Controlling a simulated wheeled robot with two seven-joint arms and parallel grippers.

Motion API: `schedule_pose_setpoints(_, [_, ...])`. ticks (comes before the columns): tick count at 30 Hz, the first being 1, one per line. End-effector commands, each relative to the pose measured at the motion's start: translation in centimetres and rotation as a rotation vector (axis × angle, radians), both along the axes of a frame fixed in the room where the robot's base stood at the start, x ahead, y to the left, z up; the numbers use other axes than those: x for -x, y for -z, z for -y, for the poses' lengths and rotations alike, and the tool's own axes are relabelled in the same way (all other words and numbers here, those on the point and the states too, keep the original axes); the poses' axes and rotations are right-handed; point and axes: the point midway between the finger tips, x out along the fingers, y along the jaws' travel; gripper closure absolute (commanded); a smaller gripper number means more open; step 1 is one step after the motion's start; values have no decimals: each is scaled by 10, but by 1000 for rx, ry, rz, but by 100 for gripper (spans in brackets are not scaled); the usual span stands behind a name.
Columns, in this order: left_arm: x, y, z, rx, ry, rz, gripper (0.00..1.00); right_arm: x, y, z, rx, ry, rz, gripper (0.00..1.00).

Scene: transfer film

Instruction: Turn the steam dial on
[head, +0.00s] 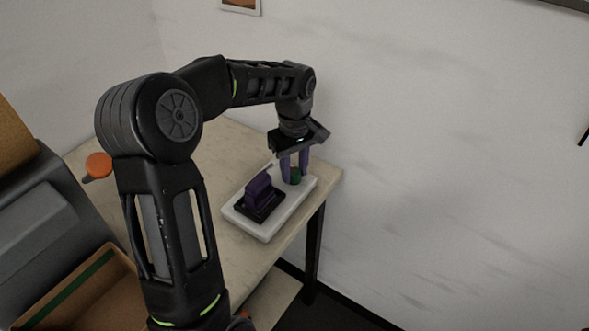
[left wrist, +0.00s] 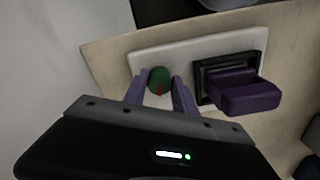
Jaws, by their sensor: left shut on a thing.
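The steam dial is a small round green knob (head: 295,178) with a red mark, on a white panel (head: 270,225) lying on the table. It also shows in the left wrist view as a green knob (left wrist: 159,80). My left gripper (head: 295,180) points down over the panel with its purple fingers on both sides of the knob, shut on it. In the left wrist view the fingers (left wrist: 160,92) flank the knob. A purple lever block (head: 259,190) in a black frame sits beside it on the same panel. My right gripper is not in view.
The beige table (head: 232,165) has bare room left of the panel, and its edge runs close by on the right. An orange round knob (head: 98,165) and an open cardboard box (head: 90,295) are at the left. A white wall stands behind.

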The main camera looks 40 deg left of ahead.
Motion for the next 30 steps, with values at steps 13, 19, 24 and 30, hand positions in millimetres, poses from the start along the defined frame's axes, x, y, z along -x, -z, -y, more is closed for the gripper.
schedule_pose_setpoints(13, [0,-1,0,-1,410,2,100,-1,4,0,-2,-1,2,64])
schedule_pose_setpoints(19, [0,-1,-1,-1,600,3,100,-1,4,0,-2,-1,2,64])
schedule_pose_setpoints(24, [1,-1,-1,-1,760,2,100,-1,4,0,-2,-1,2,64])
schedule_pose_setpoints(30, [0,-1,-1,-1,951,2,100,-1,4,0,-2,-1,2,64])
